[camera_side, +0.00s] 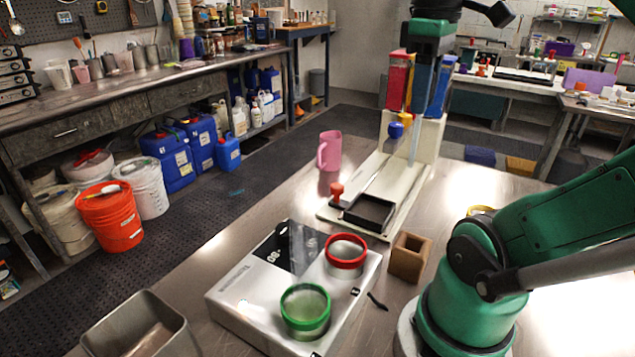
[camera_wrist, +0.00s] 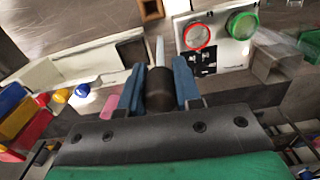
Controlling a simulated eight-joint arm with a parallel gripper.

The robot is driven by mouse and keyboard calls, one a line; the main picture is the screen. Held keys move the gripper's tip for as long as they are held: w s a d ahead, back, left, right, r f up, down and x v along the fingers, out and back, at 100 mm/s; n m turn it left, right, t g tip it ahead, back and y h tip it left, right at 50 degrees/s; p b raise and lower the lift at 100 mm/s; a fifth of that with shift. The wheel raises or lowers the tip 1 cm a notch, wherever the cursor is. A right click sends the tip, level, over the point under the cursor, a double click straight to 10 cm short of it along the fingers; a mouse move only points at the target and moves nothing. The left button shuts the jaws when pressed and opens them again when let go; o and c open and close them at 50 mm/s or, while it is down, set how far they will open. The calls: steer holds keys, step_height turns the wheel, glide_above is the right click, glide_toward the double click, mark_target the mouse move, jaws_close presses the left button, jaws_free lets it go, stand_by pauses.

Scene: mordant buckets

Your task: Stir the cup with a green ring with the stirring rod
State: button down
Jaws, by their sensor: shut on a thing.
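The cup with a green ring (camera_side: 305,310) stands upright on the near end of a white flat device (camera_side: 238,292). It also shows at the upper right of the wrist view (camera_wrist: 242,24). My gripper (camera_side: 431,105) is high at the back, in front of the stand, well away from that cup. Its blue fingers (camera_wrist: 160,88) are shut on the dark handle of the stirring rod (camera_wrist: 159,92). The rod's pale, clear shaft (camera_side: 415,140) hangs down below the fingers in the side view. Its lower tip is hard to make out.
A cup with a red ring (camera_side: 346,262) stands beside the green-ringed one. A wooden block holder (camera_side: 409,267), a black tray (camera_side: 369,212), a pink mug (camera_side: 330,151) and a metal bin (camera_side: 150,309) are around. Red and yellow blocks (camera_wrist: 25,120) are near the gripper.

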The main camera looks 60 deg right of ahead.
steer(key=w+a+f+n, duration=0.2)
steer(key=a+f+n, duration=0.1)
steer(key=a+n, duration=0.4)
steer(key=w+a+f+n, duration=0.3)
steer(key=a+n, duration=0.5)
steer(key=a, duration=0.3)
steer(key=shift+w+a+n, duration=0.2)
steer(key=shift+w+n, duration=0.1)
steer(key=shift+f, duration=0.1)
step_height(320, 180, down, 11)
stand_by(0.4)
steer(key=shift+d, duration=0.1)
stand_by(0.3)
